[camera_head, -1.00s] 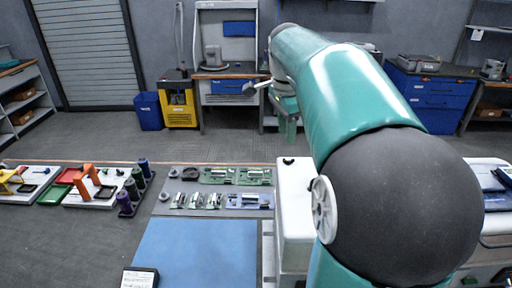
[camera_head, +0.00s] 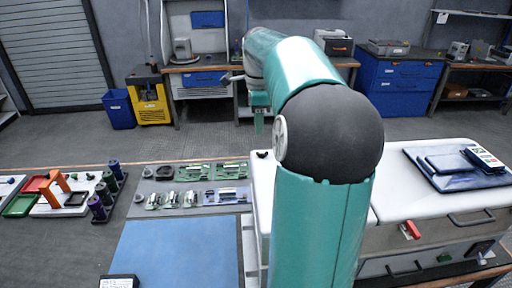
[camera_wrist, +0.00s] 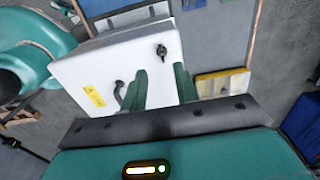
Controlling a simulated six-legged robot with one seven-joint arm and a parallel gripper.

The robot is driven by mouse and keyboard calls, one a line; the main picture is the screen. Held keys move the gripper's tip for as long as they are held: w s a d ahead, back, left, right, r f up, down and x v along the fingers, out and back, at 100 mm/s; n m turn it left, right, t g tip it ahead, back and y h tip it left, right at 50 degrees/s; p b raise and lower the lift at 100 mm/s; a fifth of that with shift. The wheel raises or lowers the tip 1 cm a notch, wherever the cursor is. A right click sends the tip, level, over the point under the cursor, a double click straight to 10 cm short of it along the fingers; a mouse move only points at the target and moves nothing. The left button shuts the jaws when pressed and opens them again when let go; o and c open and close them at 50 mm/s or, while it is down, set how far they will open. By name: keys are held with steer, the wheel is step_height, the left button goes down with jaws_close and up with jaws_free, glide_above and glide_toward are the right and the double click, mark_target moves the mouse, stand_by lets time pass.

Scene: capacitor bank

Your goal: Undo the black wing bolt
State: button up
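A small black wing bolt (camera_head: 262,154) stands on the top left corner of the white cabinet (camera_head: 264,180) in the head view. In the wrist view a small black fitting that looks like the wing bolt (camera_wrist: 161,50) sits on the white panel, beyond the fingertips. My gripper (camera_wrist: 162,80) has two green fingers apart with nothing between them. In the head view my gripper (camera_head: 259,122) hangs above and behind the cabinet's corner, apart from the bolt. A curved black part (camera_wrist: 118,92) on the panel lies left of the fingers.
A yellow warning label (camera_wrist: 94,96) is on the panel. A tablet and meter (camera_head: 455,163) lie on the cabinet's right. Open floor lies behind.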

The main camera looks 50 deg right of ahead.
mark_target(262, 154)
step_height(262, 154, down, 9)
steer(key=shift+w+a+f, duration=0.1)
stand_by(0.3)
jaws_close()
